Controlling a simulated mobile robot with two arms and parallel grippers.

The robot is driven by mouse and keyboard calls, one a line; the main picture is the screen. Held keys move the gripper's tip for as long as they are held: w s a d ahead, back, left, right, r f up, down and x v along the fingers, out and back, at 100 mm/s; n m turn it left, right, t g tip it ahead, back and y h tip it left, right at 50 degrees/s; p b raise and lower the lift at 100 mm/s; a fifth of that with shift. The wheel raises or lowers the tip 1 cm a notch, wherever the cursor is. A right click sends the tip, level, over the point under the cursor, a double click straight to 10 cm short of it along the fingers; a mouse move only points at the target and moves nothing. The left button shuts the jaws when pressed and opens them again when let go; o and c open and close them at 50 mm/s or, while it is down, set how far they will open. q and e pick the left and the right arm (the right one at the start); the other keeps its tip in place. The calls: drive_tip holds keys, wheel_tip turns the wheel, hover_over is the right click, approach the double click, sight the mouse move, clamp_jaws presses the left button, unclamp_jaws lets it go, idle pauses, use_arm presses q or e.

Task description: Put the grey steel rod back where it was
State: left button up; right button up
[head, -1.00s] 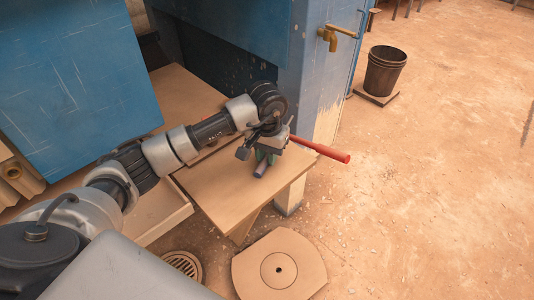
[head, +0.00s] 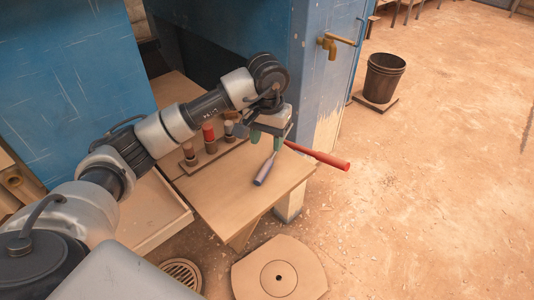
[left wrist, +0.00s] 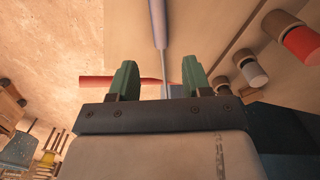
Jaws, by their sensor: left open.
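A grey rod-like piece (head: 264,173) with a thick purplish-grey end and a thin shaft lies on the wooden tabletop. In the left wrist view its thick end (left wrist: 157,22) is at the top and its shaft runs down between the fingers. My left gripper (head: 267,141) is open, with its green fingers above the shaft end and apart from it, as the left wrist view (left wrist: 162,75) also shows. A rack (head: 212,154) behind it holds several upright pieces, one with a red top (head: 208,132) and one with a grey top (head: 229,128). My right gripper is not in view.
A red bar (head: 325,158) sticks out past the table's right edge, close behind the gripper. A blue cabinet with a brass tap (head: 328,46) stands behind. A black bucket (head: 384,75) is on the floor at the right. The tabletop's front (head: 232,205) is clear.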

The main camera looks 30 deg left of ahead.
use_arm(q)
wheel_tip(320, 180, up, 4)
drive_tip(key=shift+f, duration=0.1)
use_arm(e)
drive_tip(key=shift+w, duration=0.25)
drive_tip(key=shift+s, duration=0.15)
